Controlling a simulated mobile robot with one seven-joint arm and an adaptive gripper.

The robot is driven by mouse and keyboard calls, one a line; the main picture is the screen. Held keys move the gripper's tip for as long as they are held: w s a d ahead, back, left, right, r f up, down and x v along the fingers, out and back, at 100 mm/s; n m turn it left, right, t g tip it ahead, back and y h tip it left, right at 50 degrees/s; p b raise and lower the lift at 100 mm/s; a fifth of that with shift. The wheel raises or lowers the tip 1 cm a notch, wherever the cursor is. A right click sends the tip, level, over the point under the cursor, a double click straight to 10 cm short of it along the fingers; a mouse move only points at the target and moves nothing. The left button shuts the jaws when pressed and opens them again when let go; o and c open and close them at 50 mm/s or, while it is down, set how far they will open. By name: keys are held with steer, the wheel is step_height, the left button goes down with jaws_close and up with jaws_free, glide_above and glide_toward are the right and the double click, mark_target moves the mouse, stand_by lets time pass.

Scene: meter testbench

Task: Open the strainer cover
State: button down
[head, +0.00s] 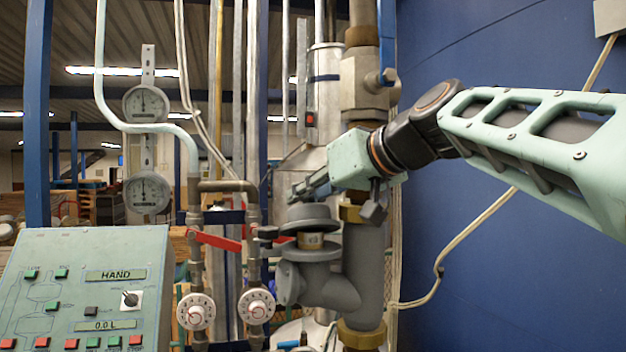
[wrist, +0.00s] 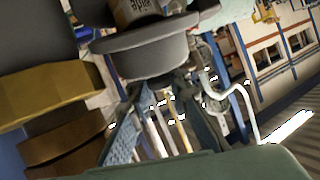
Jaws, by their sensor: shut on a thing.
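The strainer is a grey body (head: 325,283) with a round grey cover (head: 309,217) on top, below my gripper in the head view. A tan label (head: 312,241) shows just under the cover's disc. My gripper (head: 303,190) comes in from the right and its fingers reach over the cover. In the wrist view the cover (wrist: 140,48) fills the upper middle, and the fingertips of my gripper (wrist: 162,88) meet its near part. The gripper is shut on the cover; the exact contact is partly hidden. I cannot tell whether the cover is loose from the body.
A vertical grey pipe with brass fittings (head: 362,335) stands right beside the strainer. Red valve levers (head: 215,240) and white dials (head: 256,306) are to the left. A control panel (head: 85,290) fills the lower left. A blue wall (head: 500,260) is at the right.

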steer(key=shift+r, duration=0.1)
steer(key=c, duration=2.1)
jaws_free()
steer(key=v, duration=1.2)
steer(key=shift+w+r, duration=0.1)
